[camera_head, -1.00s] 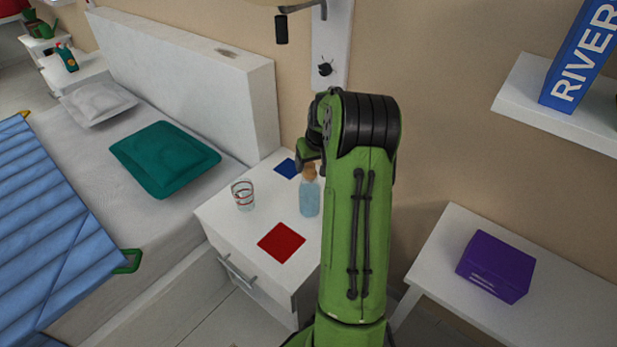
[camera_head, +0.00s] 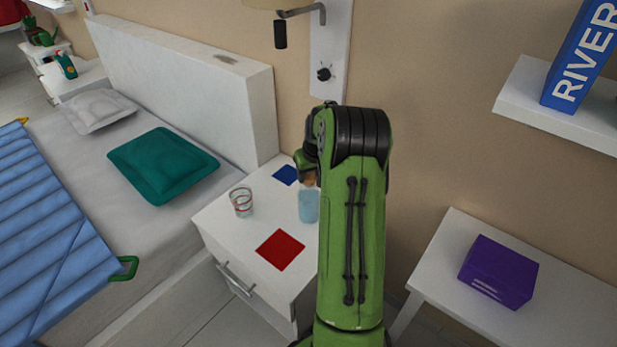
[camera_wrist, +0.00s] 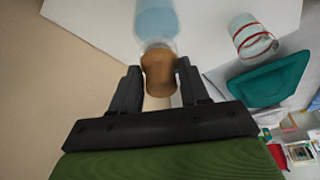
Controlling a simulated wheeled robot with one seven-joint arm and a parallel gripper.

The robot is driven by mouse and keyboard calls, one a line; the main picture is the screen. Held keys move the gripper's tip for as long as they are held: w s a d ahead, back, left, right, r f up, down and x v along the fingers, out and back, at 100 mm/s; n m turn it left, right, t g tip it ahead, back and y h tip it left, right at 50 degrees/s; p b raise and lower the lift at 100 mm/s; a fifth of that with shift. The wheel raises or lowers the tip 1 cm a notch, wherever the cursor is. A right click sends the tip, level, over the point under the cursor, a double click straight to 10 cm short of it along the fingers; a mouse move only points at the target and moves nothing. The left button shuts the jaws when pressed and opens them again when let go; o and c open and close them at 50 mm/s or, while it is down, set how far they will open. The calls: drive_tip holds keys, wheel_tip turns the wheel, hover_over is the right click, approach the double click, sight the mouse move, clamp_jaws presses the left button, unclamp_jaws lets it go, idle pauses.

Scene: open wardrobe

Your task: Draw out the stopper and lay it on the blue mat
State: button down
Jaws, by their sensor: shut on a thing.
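The stopper (camera_wrist: 159,72) is a brown cork in the neck of a clear bottle with light blue contents (camera_head: 308,206); the bottle stands upright on the white nightstand. In the wrist view, my gripper (camera_wrist: 160,80) is shut on the cork, one finger on each side, and the bottle (camera_wrist: 156,20) lies just beyond it. Whether the cork has shifted in the neck I cannot tell. The blue mat (camera_head: 286,175) lies flat at the back of the nightstand, left of the gripper, with its visible part bare. My arm hides part of the bottle's surroundings.
A glass with red stripes (camera_head: 241,202) stands left of the bottle. A red mat (camera_head: 280,250) lies in front. The bed's white headboard (camera_head: 190,85) is to the left, and a lamp fitting (camera_head: 324,50) hangs on the wall above. A purple box (camera_head: 498,272) sits on the right table.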

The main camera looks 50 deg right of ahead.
drive_tip(key=c, duration=1.2)
unclamp_jaws()
drive_tip(key=c, duration=0.5)
drive_tip(key=shift+r+p, duration=1.1)
drive_tip(key=shift+r, duration=0.2)
drive_tip(key=shift+r+p, duration=1.6)
drive_tip(key=shift+r, duration=0.4)
drive_tip(key=shift+a+f, duration=0.1)
